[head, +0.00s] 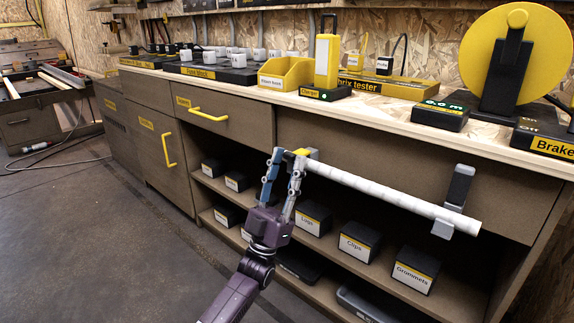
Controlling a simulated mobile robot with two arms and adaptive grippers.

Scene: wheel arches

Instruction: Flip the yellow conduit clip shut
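A long white conduit (380,190) runs along the cabinet front, sloping down to the right in the picture. The yellow conduit clip (313,153) is at its left end, partly hidden by my gripper; I cannot tell how far its flap is closed. My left gripper (286,155), purple with a blue finger pad, reaches up from below to this end. Its fingers are apart, close to the clip; contact is unclear. A grey clip (442,229) holds the conduit near its right end, with its dark flap standing up. My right gripper is out of view.
Below, open shelves hold black boxes, including Clips (359,242) and Grommets (415,268). The worktop (375,103) above carries a yellow bin (287,74), a charger stand, testers and a large yellow reel (480,60). The floor (100,230) at left is mostly clear.

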